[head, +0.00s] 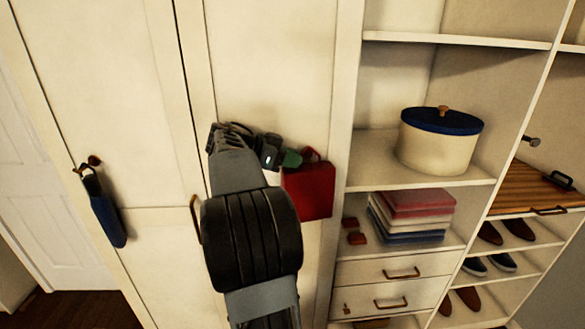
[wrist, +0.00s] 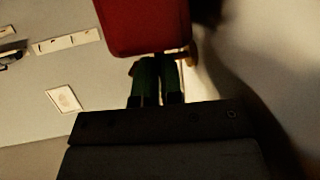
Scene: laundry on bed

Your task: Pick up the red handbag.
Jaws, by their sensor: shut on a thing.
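The red handbag (head: 308,192) is in front of the pale wardrobe door, just left of the open shelves, in the head view. In the wrist view the red handbag (wrist: 145,25) fills the top middle, past the fingertips. My gripper (head: 292,158), with green fingers, is at the bag's upper left by its dark red handle. In the wrist view my gripper (wrist: 157,82) has its green fingers close together, shut at the handle end of the bag. The exact grip on the handle is partly hidden. I cannot tell whether the bag still touches a hook.
A blue item (head: 106,212) hangs from a knob on the left door. To the right, shelves hold a cream pot with a blue lid (head: 440,140), folded cloths (head: 411,214) and several shoes (head: 490,264). Drawers (head: 395,270) are below.

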